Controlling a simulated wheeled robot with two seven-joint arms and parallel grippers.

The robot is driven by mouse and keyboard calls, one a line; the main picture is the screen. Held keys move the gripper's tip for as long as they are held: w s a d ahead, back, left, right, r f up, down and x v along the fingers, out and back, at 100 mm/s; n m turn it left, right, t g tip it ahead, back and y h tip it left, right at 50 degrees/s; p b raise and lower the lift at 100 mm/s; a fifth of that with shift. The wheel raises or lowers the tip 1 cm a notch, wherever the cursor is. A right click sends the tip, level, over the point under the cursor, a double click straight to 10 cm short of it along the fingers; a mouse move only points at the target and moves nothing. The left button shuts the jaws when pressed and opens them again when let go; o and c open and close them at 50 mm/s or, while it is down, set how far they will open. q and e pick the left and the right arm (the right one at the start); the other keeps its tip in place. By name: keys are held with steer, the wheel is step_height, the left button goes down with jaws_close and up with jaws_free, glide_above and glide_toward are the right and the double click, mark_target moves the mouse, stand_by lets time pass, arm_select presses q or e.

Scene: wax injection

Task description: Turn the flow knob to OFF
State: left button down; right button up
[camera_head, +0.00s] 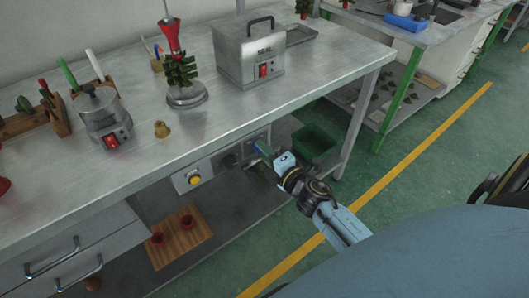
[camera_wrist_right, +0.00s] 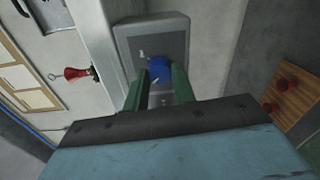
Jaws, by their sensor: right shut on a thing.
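The blue flow knob (camera_wrist_right: 160,76) sits on a grey control panel (camera_wrist_right: 126,38) in the right wrist view. My right gripper (camera_wrist_right: 161,79) has its two green fingers on either side of the knob and is shut on it. Small white markings show on the panel near the knob, too small to read. In the head view my right gripper (camera_head: 257,158) is at the front of the panel under the table edge, and the knob cannot be made out clearly there. My left gripper is not in view.
A yellow button (camera_head: 194,179) is on the panel left of my right gripper. A green bin (camera_head: 316,143) stands behind my gripper, near the table leg. A wooden board (camera_head: 180,238) with red cups lies on the lower shelf. The steel tabletop (camera_head: 215,125) overhangs the panel.

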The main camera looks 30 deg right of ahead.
steer(key=shift+n, duration=0.5)
steer(key=o, duration=1)
steer(key=s+d, duration=0.1)
steer(key=s, duration=1.2)
steer(key=shift+s+r, duration=0.2)
steer(key=shift+r, duration=0.1)
